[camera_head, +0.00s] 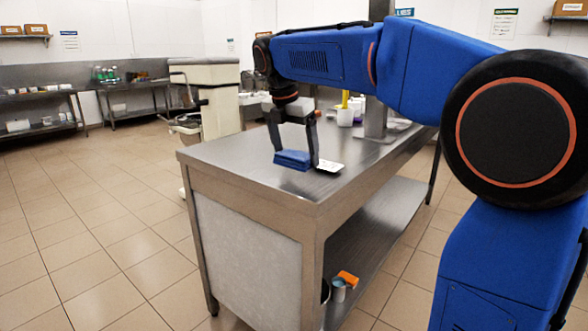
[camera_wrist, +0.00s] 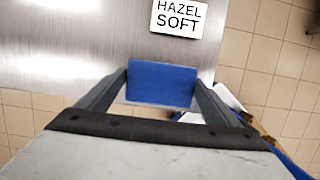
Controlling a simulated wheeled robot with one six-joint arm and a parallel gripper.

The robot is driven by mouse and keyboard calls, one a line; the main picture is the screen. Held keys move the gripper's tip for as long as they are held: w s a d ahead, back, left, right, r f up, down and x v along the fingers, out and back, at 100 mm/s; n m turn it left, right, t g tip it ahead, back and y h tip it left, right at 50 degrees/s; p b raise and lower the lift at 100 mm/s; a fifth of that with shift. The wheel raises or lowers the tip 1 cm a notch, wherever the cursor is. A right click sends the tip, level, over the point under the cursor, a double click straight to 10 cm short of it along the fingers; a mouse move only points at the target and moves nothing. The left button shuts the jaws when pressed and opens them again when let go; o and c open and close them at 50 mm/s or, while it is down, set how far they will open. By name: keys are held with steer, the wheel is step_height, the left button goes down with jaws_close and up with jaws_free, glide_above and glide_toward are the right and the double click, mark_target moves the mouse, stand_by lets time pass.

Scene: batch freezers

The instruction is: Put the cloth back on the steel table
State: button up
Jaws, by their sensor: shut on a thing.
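The blue folded cloth (camera_head: 292,160) is between the fingers of my gripper (camera_head: 296,158), at the top of the steel table (camera_head: 240,163) near its front end. In the wrist view the cloth (camera_wrist: 160,84) spans the gap between both fingers of my gripper (camera_wrist: 160,90), which is shut on it. The steel table top (camera_wrist: 60,50) lies beneath it in the wrist view. Whether the cloth touches the table top or hangs just above it, I cannot tell.
A white label reading "HAZEL SOFT" (camera_wrist: 179,18) lies beside the cloth; it also shows in the head view (camera_head: 330,166). White containers (camera_head: 345,117) stand farther back on the table. The lower shelf (camera_head: 375,225) holds a can (camera_head: 338,290) and an orange item (camera_head: 348,279).

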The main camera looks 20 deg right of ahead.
mark_target(296, 167)
steer(key=shift+f, duration=2.35)
steer(key=shift+f, duration=0.1)
steer(key=o, duration=0.9)
steer(key=v, duration=1.2)
steer(key=shift+d, duration=0.1)
steer(key=shift+s, duration=0.1)
